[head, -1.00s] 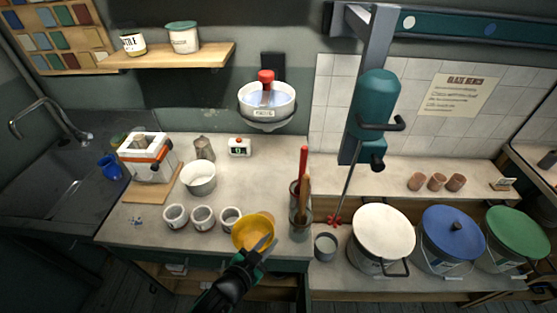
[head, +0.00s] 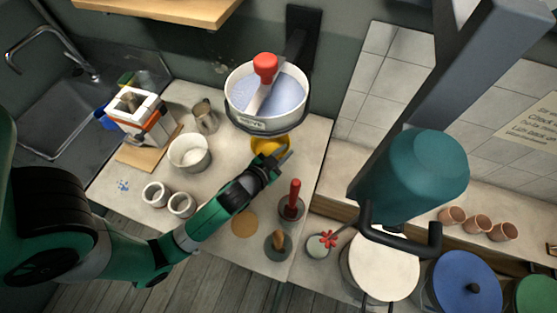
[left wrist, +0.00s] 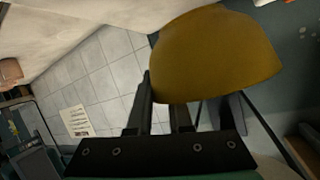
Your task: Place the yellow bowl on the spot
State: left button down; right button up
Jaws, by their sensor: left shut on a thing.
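My left gripper (head: 273,166) is shut on the rim of the yellow bowl (head: 266,145), at the back of the worktop. The wall-mounted white bucket partly hides the bowl in the head view. In the left wrist view the bowl's rounded outside (left wrist: 215,55) fills the upper middle, with the gripper fingers (left wrist: 165,110) at its edge. I cannot tell how high the bowl is above the worktop. A flat tan round spot (head: 244,223) lies bare near the worktop's front edge, apart from the bowl. My right gripper is not in view.
The white bucket (head: 266,97) holds blue liquid and a red-handled tool. Two tool pots (head: 291,207) (head: 278,246) stand right of the spot. White cups (head: 155,194) and a larger white pot (head: 189,153) stand left. Lidded buckets (head: 385,265) and a teal mixer (head: 415,175) are right.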

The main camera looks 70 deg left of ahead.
pick_arm(q)
notch_tip(320, 180, down, 6)
jog(key=shift+r+b, duration=0.1)
jog(key=shift+b, duration=0.85)
notch_tip(320, 180, down, 4)
jog(key=shift+r+b, duration=0.15)
jog(key=shift+b, duration=0.7)
jog(key=c, duration=1.3)
grip_release()
jog(key=o, duration=0.5)
